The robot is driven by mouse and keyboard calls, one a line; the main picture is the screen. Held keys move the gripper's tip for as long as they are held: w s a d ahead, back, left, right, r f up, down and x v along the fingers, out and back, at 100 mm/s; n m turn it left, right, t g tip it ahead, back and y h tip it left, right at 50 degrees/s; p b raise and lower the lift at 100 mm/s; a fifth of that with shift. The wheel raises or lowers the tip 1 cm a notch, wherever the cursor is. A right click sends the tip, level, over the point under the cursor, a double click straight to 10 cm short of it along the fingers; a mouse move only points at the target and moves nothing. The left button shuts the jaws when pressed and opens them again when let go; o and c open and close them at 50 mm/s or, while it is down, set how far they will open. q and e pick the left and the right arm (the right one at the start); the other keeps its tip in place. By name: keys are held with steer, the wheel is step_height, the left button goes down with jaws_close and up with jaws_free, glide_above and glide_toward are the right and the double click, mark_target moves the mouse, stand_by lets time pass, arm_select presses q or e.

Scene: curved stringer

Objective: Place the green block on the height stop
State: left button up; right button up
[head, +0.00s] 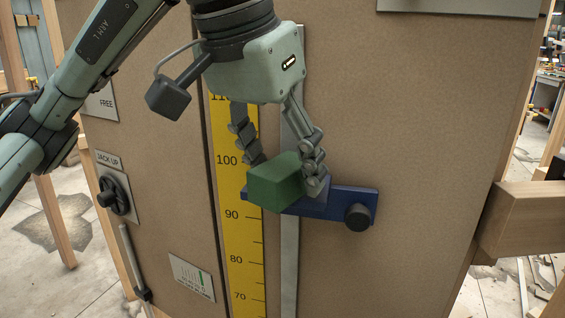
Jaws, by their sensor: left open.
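The green block (275,183) is at the left part of the blue height stop (338,202), appearing to rest on its ledge. The height stop is a blue bar with a black knob (358,217), set across a metal rail beside a yellow scale, near the 90 to 95 marks. My left gripper (286,176) points down with its fingers spread, one on each side of the block. The right finger is close to the block's right side; whether it touches is unclear. The left finger is partly hidden behind the block. My right gripper is not in view.
The brown panel (430,130) stands upright behind everything. A black JACK UP knob (112,192) and a lever (133,262) are at its left. A wooden beam (522,218) juts out at the right. The panel right of the stop is clear.

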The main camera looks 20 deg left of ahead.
mark_target(284, 163)
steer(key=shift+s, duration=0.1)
arm_select(q)
steer(key=shift+r, duration=0.2)
steer(key=p+v, duration=0.1)
steer(key=v, duration=0.4)
steer(key=p+v, duration=0.1)
steer(key=v, duration=0.5)
steer(key=shift+s+r, duration=0.25)
steer(key=shift+r, duration=0.15)
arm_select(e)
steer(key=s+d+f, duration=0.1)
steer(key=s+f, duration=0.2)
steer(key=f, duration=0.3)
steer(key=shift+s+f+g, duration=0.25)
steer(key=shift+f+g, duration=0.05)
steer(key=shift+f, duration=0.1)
arm_select(q)
steer(key=shift+a+f, duration=0.1)
